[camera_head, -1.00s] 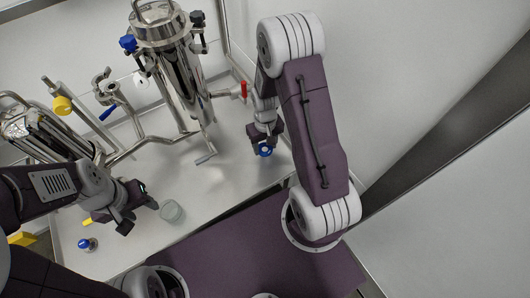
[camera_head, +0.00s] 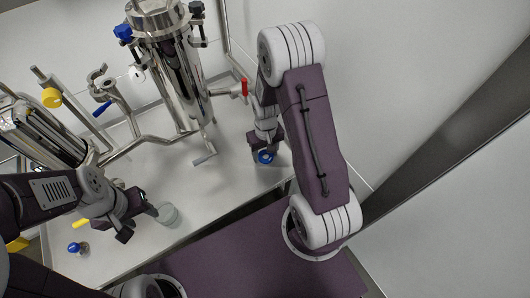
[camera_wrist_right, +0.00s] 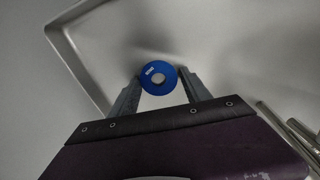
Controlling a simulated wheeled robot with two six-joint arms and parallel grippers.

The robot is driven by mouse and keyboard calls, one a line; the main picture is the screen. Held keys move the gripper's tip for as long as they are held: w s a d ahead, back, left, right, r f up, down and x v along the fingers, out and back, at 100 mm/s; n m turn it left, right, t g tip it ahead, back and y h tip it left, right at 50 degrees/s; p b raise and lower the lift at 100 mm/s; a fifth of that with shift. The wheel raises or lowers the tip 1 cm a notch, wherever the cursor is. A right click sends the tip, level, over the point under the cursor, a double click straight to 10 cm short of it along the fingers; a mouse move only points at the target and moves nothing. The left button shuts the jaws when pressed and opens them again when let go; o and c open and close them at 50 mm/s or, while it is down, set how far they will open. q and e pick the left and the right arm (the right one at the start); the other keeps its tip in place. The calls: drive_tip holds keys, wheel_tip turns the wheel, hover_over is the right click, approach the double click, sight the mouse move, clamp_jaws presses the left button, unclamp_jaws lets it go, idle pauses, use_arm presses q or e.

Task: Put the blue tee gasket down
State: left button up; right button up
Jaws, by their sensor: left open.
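My left gripper (camera_head: 137,219) is open and empty at the left, near a glass beaker.
The pale table (camera_head: 220,190) is clear around the right gripper. A steel tank (camera_head: 177,70) with a red-handled valve (camera_head: 244,87) stands behind it. The glass beaker (camera_head: 168,216) and a blue-capped bottle (camera_head: 77,249) stand near the left gripper. A wall rises at right.

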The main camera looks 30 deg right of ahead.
sight(266, 156)
drive_tip(key=shift+s+d, duration=0.1)
wheel_tip(266, 156, up, 12)
drive_tip(key=p, duration=0.6)
drive_tip(key=s+a+r+t, duration=0.1)
drive_tip(key=s+a+r, duration=0.4)
drive_tip(key=s, duration=0.4)
wheel_tip(266, 156, up, 20)
drive_tip(key=p, duration=1.9)
drive_tip(key=shift+w+r, duration=0.2)
drive_tip(key=shift+w, duration=0.2)
drive_tip(key=shift+d, duration=0.1)
